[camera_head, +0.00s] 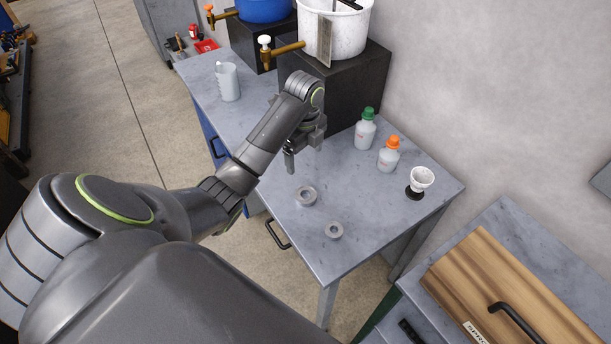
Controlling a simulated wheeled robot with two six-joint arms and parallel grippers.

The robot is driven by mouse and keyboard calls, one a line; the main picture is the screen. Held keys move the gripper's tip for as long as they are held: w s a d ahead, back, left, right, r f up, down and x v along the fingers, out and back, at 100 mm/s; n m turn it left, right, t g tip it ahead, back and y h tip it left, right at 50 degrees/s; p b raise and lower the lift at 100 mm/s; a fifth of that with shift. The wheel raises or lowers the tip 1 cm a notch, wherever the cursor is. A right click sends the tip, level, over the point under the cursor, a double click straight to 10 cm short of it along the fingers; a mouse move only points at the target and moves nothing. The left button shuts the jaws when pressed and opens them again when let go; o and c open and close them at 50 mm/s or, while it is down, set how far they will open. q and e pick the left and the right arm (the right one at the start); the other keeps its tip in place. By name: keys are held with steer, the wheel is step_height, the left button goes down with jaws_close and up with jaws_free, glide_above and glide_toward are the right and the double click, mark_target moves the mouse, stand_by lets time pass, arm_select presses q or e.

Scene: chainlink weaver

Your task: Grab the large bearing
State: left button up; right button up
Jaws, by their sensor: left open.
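Two grey ring-shaped bearings lie flat on the grey table (375,210). The large bearing (306,196) is the one farther back and to the left. The smaller bearing (334,231) lies nearer the front edge, to the right of the large one. My left gripper (303,157) is open above the table, pointing down, behind the large bearing and apart from it. Part of the gripper is hidden by its own wrist. My right gripper is not in view.
A bottle with a green cap (365,132), a bottle with an orange cap (388,157) and a white cup on a dark base (422,180) stand at the right back. A white bucket (345,30) sits on a black block (350,85). A clear jug (228,82) stands left.

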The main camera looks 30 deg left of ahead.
arm_select(q)
steer(key=b, duration=1)
glide_above(306, 194)
steer(key=f, duration=1.1)
steer(key=shift+w+a+f, duration=0.1)
steer(key=shift+a+f, duration=0.05)
steer(key=shift+a, duration=0.05)
steer(key=shift+d+f, duration=0.15)
steer(key=shift+f, duration=2.05)
steer(key=shift+c, duration=0.5)
steer(key=c, duration=1.1)
steer(key=shift+o, duration=0.2)
